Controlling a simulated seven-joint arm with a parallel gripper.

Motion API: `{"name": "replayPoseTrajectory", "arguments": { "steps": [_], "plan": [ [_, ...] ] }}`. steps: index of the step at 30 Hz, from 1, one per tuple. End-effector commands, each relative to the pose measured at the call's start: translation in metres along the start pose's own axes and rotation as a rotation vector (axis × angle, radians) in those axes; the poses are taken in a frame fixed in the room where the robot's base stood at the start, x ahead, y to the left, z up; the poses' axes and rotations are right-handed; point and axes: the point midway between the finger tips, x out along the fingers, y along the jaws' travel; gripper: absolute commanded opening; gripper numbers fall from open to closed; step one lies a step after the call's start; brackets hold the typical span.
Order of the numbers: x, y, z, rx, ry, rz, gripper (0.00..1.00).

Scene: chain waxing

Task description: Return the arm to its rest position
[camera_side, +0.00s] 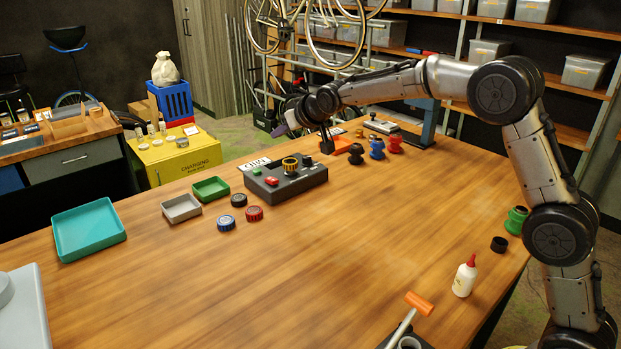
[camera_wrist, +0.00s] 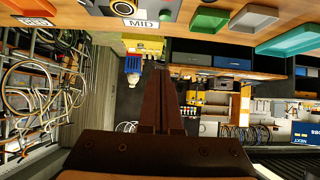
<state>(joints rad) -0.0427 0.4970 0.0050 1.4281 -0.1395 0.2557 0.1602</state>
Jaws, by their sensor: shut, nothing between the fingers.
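My gripper (camera_side: 280,130) is at the end of my outstretched arm, above the far edge of the wooden table (camera_side: 360,245) in the side view. In the wrist view its two dark fingers (camera_wrist: 159,72) lie together, shut and empty. The wrist picture is upside down, with the table along its top and the room beyond the fingers. The fingers are small and partly blurred against the background in the side view.
A dark control box (camera_side: 318,174) with knobs stands near the far edge. Trays, including a teal one (camera_side: 88,228), lie to the left. Coloured spools (camera_side: 377,148) stand under my arm. The table's middle is clear.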

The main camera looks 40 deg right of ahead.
Motion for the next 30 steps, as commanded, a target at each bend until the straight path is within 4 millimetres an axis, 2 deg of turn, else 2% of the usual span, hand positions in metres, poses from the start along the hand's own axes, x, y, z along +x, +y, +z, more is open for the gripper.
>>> {"name": "replayPoseTrajectory", "arguments": {
  "steps": [2, 5, 7, 9, 11, 12, 14, 17, 21, 23, 26, 29, 30],
  "plan": [
    [-0.007, 0.001, -0.007, 0.001, 0.016, 0.001, 0.00],
    [-0.032, 0.003, -0.031, 0.004, 0.066, 0.002, 0.00],
    [-0.066, 0.006, -0.049, 0.008, 0.112, 0.003, 0.00],
    [-0.104, 0.009, -0.059, 0.015, 0.144, 0.005, 0.00],
    [-0.137, 0.012, -0.060, 0.021, 0.156, 0.008, 0.00],
    [-0.157, 0.013, -0.057, 0.024, 0.157, 0.010, 0.00],
    [-0.186, 0.016, -0.049, 0.028, 0.152, 0.013, 0.00],
    [-0.232, 0.019, -0.026, 0.033, 0.131, 0.018, 0.00],
    [-0.288, 0.023, 0.022, 0.037, 0.080, 0.025, 0.00],
    [-0.309, 0.025, 0.048, 0.038, 0.050, 0.026, 0.00],
    [-0.339, 0.026, 0.099, 0.039, -0.015, 0.028, 0.00],
    [-0.363, 0.026, 0.160, 0.036, -0.099, 0.026, 0.00],
    [-0.370, 0.026, 0.185, 0.035, -0.139, 0.025, 0.00]
  ]
}}
